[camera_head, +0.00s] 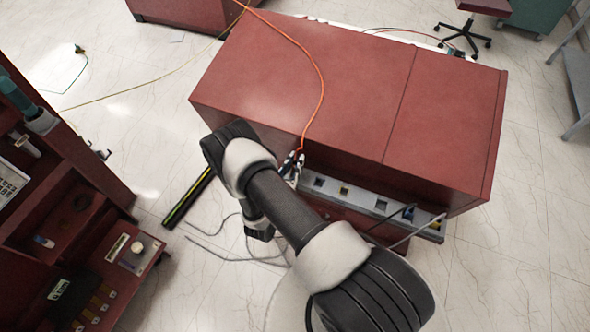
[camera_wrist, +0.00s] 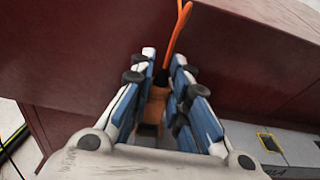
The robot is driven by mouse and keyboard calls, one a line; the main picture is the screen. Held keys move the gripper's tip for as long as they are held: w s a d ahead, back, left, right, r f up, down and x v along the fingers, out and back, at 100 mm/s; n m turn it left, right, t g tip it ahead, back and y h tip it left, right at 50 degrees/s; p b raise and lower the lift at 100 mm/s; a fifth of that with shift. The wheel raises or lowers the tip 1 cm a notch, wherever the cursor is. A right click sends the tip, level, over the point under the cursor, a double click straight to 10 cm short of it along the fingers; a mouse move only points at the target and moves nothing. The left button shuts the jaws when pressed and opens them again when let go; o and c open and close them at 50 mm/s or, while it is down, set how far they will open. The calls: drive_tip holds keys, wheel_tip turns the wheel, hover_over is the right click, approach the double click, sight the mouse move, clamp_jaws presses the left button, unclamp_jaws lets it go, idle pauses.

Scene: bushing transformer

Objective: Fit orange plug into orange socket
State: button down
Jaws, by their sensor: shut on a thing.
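My gripper (camera_head: 292,168) is at the front edge of the red cabinet, by the left end of the grey socket panel. In the wrist view its blue and white fingers (camera_wrist: 164,66) are shut on the orange plug (camera_wrist: 155,106), which sits between them. An orange cable (camera_wrist: 178,36) runs up from the plug. In the head view the cable (camera_head: 319,75) crosses the cabinet top. The orange socket cannot be made out; the gripper and arm cover the panel's left end. I cannot tell whether the plug touches the panel.
The grey panel (camera_head: 362,198) carries several sockets, among them a yellow-framed one (camera_wrist: 268,142), and plugged-in cables at its right end. The red cabinet (camera_head: 330,80) overhangs it. Grey cables (camera_head: 225,245) lie on the floor. A shelf unit with parts (camera_head: 75,250) stands left.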

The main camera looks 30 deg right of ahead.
drive_tip(key=shift+f+b, duration=0.4)
drive_tip(key=shift+f, duration=1.25)
drive_tip(key=shift+f, duration=0.2)
drive_tip(key=c, duration=1.5)
unclamp_jaws()
drive_tip(key=shift+c, duration=0.2)
drive_tip(key=shift+r, duration=0.15)
